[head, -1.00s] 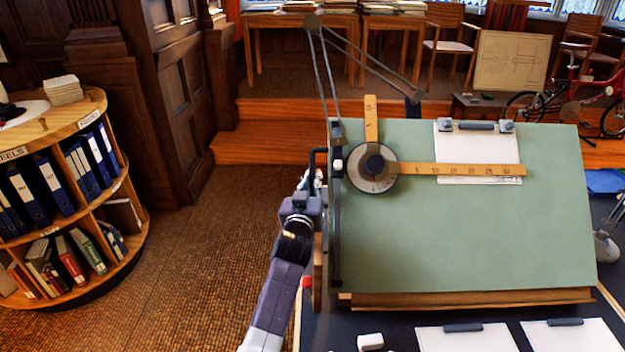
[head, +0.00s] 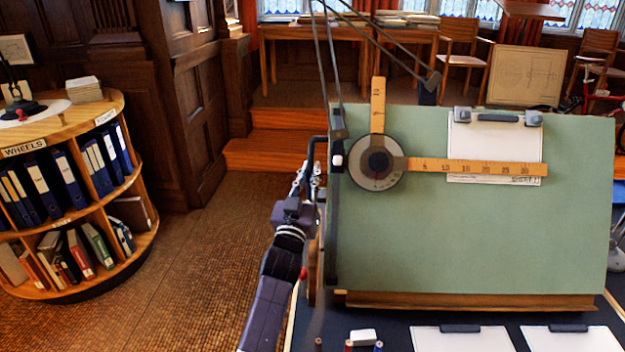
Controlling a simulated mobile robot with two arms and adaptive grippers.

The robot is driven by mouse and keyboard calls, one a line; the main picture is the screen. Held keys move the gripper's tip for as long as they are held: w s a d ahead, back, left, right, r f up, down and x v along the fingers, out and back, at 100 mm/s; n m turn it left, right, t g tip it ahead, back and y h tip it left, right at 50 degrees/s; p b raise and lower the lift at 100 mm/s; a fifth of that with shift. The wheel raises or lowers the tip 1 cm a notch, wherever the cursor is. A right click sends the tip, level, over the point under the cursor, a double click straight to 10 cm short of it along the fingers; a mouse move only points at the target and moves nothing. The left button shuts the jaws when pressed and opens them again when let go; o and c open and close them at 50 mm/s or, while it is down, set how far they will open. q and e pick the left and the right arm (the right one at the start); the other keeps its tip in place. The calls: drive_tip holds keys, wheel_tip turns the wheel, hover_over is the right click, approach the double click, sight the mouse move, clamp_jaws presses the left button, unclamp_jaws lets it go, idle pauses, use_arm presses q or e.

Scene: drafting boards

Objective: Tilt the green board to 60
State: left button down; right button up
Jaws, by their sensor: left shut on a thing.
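The green board (head: 470,240) is tilted up on the dark desk, with a wooden ledge along its lower edge. A drafting head with a round dial (head: 390,178) and two wooden rulers lies against it. A white sheet (head: 490,150) is clipped near its top. My left gripper (head: 311,172) is at the board's left edge, beside a black side handle (head: 312,146). It is shut on what looks like this handle; the fingertips are small and partly hidden. I cannot read a tilt angle. My right gripper is not in view.
Papers with dark clips (head: 460,338) and a white block (head: 363,336) lie on the desk in front of the board. A round bookcase with binders (head: 120,205) stands at the left. Bare floor (head: 190,270) lies between bookcase and desk.

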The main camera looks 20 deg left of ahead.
use_arm(q)
drive_tip(key=shift+d+r, duration=0.1)
drive_tip(key=shift+r, duration=0.05)
drive_tip(key=c, duration=2)
unclamp_jaws()
drive_tip(key=shift+s, duration=0.1)
drive_tip(key=shift+o, duration=0.2)
drive_tip(key=shift+s+f, duration=0.2)
drive_tip(key=shift+s, duration=0.1)
drive_tip(key=v, duration=1.1)
drive_tip(key=shift+s, duration=0.2)
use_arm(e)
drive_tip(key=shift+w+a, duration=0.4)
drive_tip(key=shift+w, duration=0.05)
